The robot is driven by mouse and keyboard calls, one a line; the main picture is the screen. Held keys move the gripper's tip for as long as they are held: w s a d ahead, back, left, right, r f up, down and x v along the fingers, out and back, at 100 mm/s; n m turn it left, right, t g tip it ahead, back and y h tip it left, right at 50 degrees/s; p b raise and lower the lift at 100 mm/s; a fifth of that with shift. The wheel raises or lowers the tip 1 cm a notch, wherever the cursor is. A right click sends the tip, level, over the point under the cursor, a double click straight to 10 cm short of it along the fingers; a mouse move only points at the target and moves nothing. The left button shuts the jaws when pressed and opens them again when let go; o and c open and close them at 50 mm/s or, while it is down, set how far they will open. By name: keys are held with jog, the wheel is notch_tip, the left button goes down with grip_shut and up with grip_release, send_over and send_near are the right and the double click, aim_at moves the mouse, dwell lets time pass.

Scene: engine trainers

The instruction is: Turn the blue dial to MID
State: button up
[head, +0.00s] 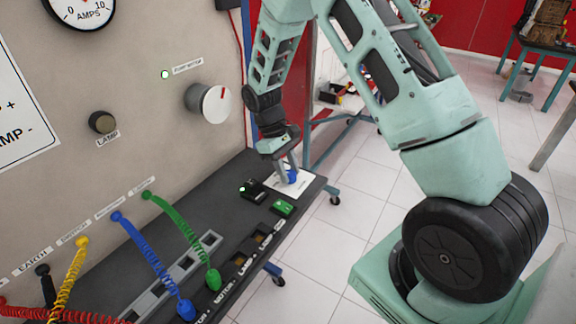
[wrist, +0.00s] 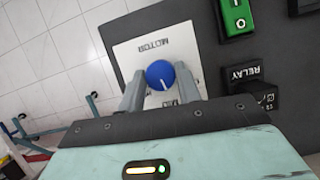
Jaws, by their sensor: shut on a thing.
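The blue dial (wrist: 160,75) sits on a white plate (wrist: 130,55) labelled MOTOR, at the far end of the dark shelf. In the wrist view a pale pointer mark shows on the dial's face, toward the lower side of the picture. Further lettering on the plate is partly hidden by my gripper, so I cannot read which setting the mark faces. My gripper (wrist: 161,90) has one finger on each side of the dial and is shut on it. In the head view the dial (head: 292,176) shows below my gripper (head: 286,168).
A green switch (head: 282,208) and a black relay switch (head: 252,190) sit close to the plate. Coiled blue (head: 150,255) and green (head: 180,225) leads run from the panel to the shelf. A white knob (head: 208,102) sticks out of the panel.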

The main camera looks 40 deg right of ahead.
jog(key=shift+m+y, duration=0.4)
jog(key=shift+m, duration=0.6)
jog(key=shift+w, duration=0.1)
jog(key=o, duration=1)
jog(key=shift+c, duration=0.2)
jog(key=shift+r, duration=0.1)
jog(key=b+v, duration=0.1)
jog(key=v, duration=1.6)
jog(key=shift+b, duration=0.3)
